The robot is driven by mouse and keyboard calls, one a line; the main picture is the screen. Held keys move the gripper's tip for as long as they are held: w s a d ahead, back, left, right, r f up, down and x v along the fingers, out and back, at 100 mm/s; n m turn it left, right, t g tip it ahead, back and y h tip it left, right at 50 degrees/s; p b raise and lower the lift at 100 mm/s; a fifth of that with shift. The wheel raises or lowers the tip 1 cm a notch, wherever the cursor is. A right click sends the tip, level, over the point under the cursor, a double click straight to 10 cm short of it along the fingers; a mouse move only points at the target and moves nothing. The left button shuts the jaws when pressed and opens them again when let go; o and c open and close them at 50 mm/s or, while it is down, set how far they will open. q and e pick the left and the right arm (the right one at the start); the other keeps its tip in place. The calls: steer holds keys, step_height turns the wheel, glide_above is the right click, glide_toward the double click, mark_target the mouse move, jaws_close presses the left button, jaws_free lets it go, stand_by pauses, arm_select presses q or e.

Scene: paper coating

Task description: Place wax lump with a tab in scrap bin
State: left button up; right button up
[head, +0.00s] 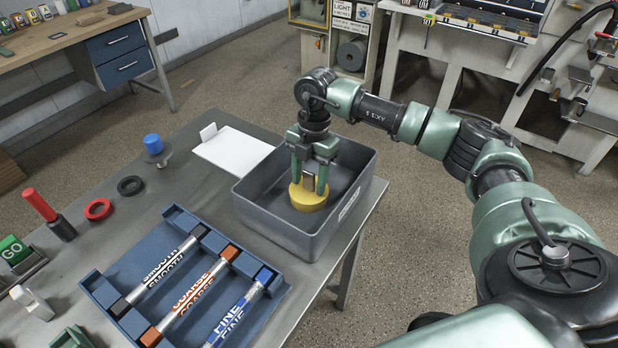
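A round yellow wax lump (307,197) sits inside the grey scrap bin (278,227), within its walls. A small grey tab stands up from the top of the lump. My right gripper (309,184) reaches down into the bin from above, with one finger on each side of the tab. The fingers look closed on the tab, with little gap. I cannot tell whether the lump's underside touches the bin floor.
A blue tray (122,262) with smooth, coarse and fine rods lies left of the bin. A white sheet (232,153) lies behind it. A red ring (98,209), black ring (131,186) and blue-topped weight (154,146) stand farther left. The table's right edge is beside the bin.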

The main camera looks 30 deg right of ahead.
steer(key=shift+r, duration=0.1)
step_height(320, 180, up, 12)
steer(key=d+b, duration=0.1)
steer(key=b, duration=0.1)
steer(key=shift+w+d, duration=0.15)
steer(key=shift+w, duration=0.15)
